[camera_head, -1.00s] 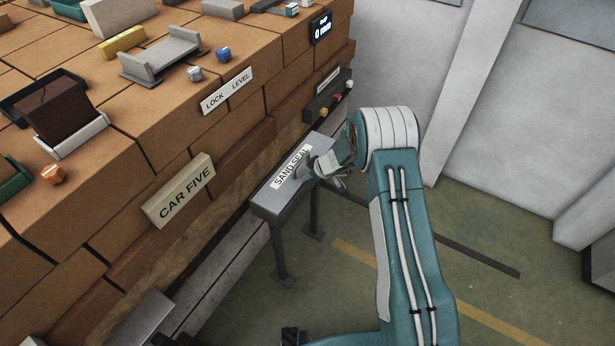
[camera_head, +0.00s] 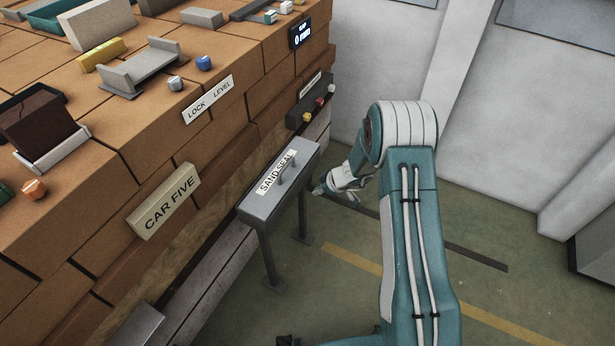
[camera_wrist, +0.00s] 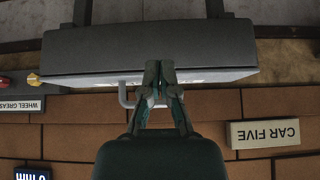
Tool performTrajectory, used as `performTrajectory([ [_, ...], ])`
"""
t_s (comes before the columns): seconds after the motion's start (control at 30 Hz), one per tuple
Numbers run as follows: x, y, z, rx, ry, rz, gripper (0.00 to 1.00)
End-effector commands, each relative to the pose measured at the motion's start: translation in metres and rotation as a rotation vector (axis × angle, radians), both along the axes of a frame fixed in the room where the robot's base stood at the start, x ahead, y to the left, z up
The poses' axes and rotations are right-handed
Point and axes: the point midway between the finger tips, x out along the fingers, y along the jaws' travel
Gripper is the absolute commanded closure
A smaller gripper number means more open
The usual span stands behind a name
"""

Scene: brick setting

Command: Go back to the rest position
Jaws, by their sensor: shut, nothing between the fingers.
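My gripper (camera_head: 322,189) hangs at the end of my bent teal arm, to the right of the grey SAND SEAL box (camera_head: 252,207) and apart from it in the head view. Its fingers are shut with nothing between them. In the wrist view the closed fingertips (camera_wrist: 159,66) overlap the grey box (camera_wrist: 90,52) and its handle (camera_wrist: 124,98). The box stands on legs beside the brick stack, its lid closed with a bar handle on top.
The brick stack (camera_head: 135,165) fills the left, with a CAR FIVE sign (camera_head: 166,201) on its side. A small panel with coloured knobs (camera_head: 310,108) lies beyond the box. A white wall (camera_head: 385,55) stands behind. Green floor (camera_head: 510,290) is open at right.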

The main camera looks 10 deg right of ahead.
Motion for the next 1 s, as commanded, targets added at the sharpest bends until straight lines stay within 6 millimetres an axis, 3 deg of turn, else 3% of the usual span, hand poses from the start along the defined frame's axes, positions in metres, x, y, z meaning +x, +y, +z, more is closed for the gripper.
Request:
performTrajectory([
  [0.23,-0.001,-0.001,0.002,0.001,0.000,-0.001,1.00],
  [0.33,-0.001,0.001,0.022,0.009,0.002,-0.009,1.00],
  [0.47,-0.006,0.006,0.075,0.027,0.020,-0.035,1.00],
  [0.67,-0.031,0.012,0.156,0.045,0.070,-0.094,1.00],
  [1.0,-0.101,0.013,0.267,0.029,0.153,-0.228,1.00],
])
